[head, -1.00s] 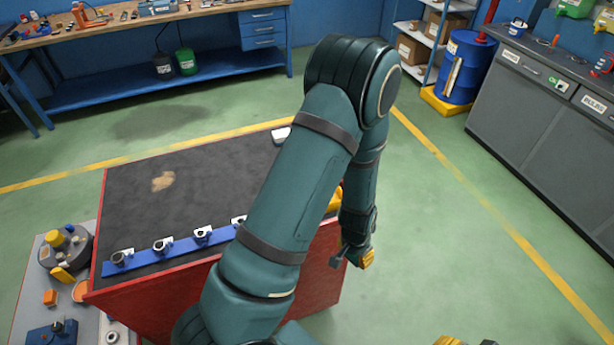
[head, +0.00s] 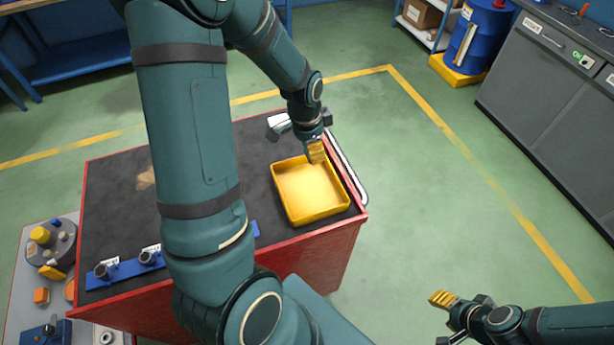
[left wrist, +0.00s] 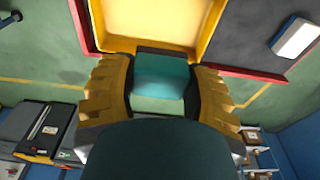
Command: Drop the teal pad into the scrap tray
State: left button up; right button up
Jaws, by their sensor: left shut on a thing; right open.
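The scrap tray (head: 337,211) is a shallow yellow tray on the right end of the dark cart top; it also shows in the left wrist view (left wrist: 102,22). My left gripper (head: 316,152) points down at the tray's far edge. In the left wrist view its ribbed yellow fingers (left wrist: 162,95) are shut on the teal pad (left wrist: 162,75), with the tray behind the pad. The pad cannot be made out in the head view. The gap between pad and tray is unclear. My right gripper (head: 442,302) is open and empty, off the cart at lower right.
The red-sided cart (head: 105,200) carries a blue strip (head: 125,271) with round fittings along its near edge. A white item (head: 278,123) lies behind the tray. A grey side table (head: 25,285) with parts stands left. Green floor right of the cart is clear.

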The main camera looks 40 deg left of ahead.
pick_arm(q)
jog(key=shift+w+a+f, duration=0.1)
jog(key=shift+w+a, duration=0.05)
jog(key=shift+w, duration=0.05)
jog(key=shift+s+f, duration=0.15)
jog(key=shift+f, duration=0.3)
notch_tip(320, 180, down, 3)
jog(key=shift+f+b, duration=0.1)
jog(key=shift+b, duration=0.3)
jog(key=shift+f+b, duration=0.45)
jog(key=shift+f, duration=0.35)
jog(key=o, duration=1.2)
notch_tip(320, 180, up, 12)
jog(key=s, duration=0.1)
jog(key=shift+s+a, duration=0.15)
jog(key=shift+a, duration=0.05)
